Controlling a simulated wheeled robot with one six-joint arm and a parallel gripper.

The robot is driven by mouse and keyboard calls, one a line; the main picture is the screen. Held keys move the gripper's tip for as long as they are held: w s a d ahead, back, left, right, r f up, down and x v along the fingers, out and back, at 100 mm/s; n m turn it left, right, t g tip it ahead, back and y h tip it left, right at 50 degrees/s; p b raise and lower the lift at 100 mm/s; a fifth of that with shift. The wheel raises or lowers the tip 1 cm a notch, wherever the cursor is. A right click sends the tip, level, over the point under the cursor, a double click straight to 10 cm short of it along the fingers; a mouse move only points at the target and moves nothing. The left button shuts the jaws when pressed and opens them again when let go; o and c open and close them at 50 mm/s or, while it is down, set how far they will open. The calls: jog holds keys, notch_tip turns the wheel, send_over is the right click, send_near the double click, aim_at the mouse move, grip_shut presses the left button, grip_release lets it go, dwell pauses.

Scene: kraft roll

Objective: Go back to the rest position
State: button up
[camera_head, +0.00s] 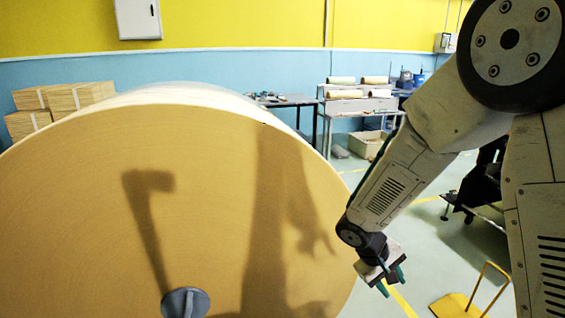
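My gripper (391,283) hangs at the lower right, at the end of my white and black arm. Its two teal fingertips point downward and look a little apart, but the gap between them is not clear. I see nothing held in it. The kraft roll (220,190) is a huge brown cylinder with its flat end facing me, filling the left and middle. My gripper appears just right of the roll's edge in the picture. A grey core plug (185,302) sits at the roll's centre, cut by the bottom edge.
Wooden boxes (63,102) are stacked behind the roll at left. Workbenches (360,104) with small rolls stand at the back. A crate (370,142) is on the floor. A yellow flat piece with a handle (456,305) lies at lower right. Open floor shows below my arm.

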jog(key=s+r+m+t+y, duration=0.1)
jog(key=s+r+m+y, duration=0.3)
jog(key=s+r, duration=1.8)
jog(key=shift+s+r+t+y, duration=0.3)
jog(key=shift+s+y, duration=0.7)
jog(key=shift+s, duration=0.45)
